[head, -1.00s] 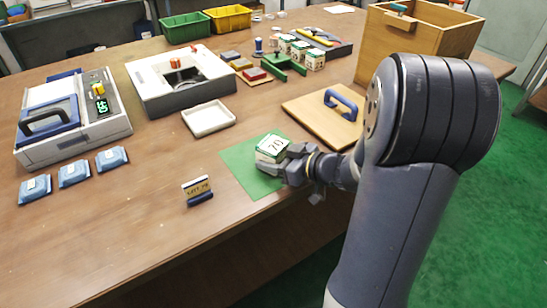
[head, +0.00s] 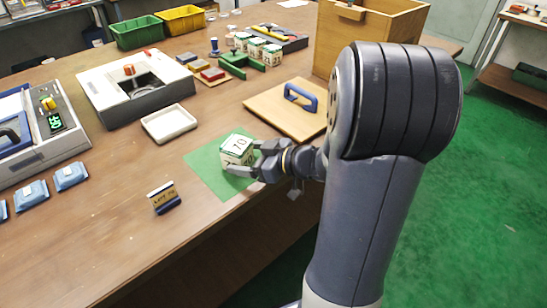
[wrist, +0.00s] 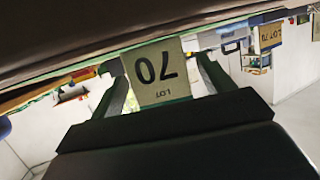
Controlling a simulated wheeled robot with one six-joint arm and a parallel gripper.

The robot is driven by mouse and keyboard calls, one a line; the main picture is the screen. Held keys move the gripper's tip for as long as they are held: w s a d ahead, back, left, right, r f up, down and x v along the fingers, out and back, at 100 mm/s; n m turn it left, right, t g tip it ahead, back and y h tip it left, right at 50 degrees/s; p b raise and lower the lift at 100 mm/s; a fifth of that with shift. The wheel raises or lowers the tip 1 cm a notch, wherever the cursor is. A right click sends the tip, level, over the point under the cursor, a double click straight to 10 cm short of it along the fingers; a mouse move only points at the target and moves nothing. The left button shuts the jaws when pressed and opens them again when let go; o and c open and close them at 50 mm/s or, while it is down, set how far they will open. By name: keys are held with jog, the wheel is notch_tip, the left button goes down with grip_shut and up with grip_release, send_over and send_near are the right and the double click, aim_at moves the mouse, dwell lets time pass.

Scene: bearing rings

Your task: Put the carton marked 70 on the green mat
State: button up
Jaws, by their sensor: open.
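The carton marked 70 (head: 236,150) is a small white and green box. In the head view it stands upright on the green mat (head: 205,168), towards the mat's right part, and appears to rest on it. My gripper (head: 254,160) is open at the carton's right side, low over the mat, with its fingers reaching towards the box. In the wrist view the carton (wrist: 158,75) sits between the two spread fingers (wrist: 168,88), its 70 upside down. Whether a finger still touches it I cannot tell.
A "LOT 70" sign (head: 163,196) stands in front of the mat. A white tray (head: 168,123) and a wooden board with a blue handle (head: 290,112) lie behind it. More cartons (head: 262,48) stand farther back.

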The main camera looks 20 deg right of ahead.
jog(key=v, duration=0.9)
jog(key=shift+s, duration=0.15)
